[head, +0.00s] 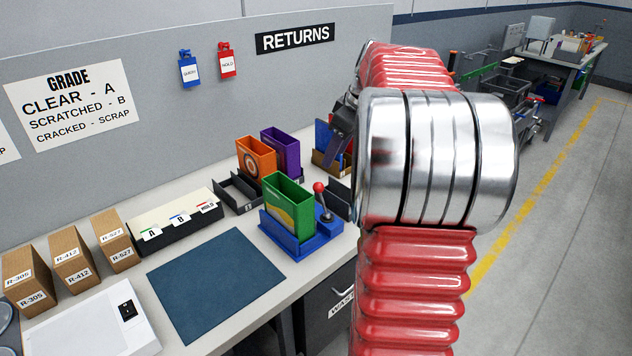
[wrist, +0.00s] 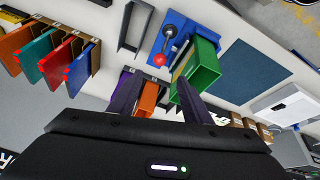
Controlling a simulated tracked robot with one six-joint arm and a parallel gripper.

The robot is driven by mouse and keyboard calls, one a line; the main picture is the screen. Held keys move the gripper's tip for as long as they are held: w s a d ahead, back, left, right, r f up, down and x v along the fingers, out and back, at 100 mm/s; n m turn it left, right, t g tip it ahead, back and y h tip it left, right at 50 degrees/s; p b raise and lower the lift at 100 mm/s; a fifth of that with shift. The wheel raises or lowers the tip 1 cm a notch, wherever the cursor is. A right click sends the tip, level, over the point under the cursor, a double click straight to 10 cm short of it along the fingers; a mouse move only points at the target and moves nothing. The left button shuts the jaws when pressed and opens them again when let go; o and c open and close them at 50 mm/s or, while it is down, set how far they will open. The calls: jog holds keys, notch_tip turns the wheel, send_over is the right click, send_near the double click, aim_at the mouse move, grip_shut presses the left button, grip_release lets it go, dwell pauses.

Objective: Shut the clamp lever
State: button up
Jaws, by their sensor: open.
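The clamp lever (head: 319,187) has a red ball knob on a metal stem and stands upright at the right end of a blue holder (head: 289,243). A green open-topped box (head: 287,202) sits in that holder. The wrist view also shows the lever (wrist: 160,60), the blue holder (wrist: 181,22) and the green box (wrist: 204,66). My gripper (wrist: 158,77) is open and empty, its dark fingers apart. In the wrist picture the red knob appears just beyond the gap between the fingertips, with no contact visible. In the head view my arm hides most of my gripper.
An orange box (head: 256,158) and a purple box (head: 281,150) stand behind the green box. A blue mat (head: 214,284) lies clear in front. Cartons (head: 69,255) and a card tray (head: 176,222) are farther left.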

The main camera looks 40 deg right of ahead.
aim_at(320, 183)
dwell(0.3)
jog(key=x, duration=1.3)
jog(key=shift+w+f, duration=0.15)
jog(key=shift+f, duration=0.2)
jog(key=shift+c, duration=0.4)
jog(key=shift+d, duration=0.1)
jog(key=c, duration=0.9)
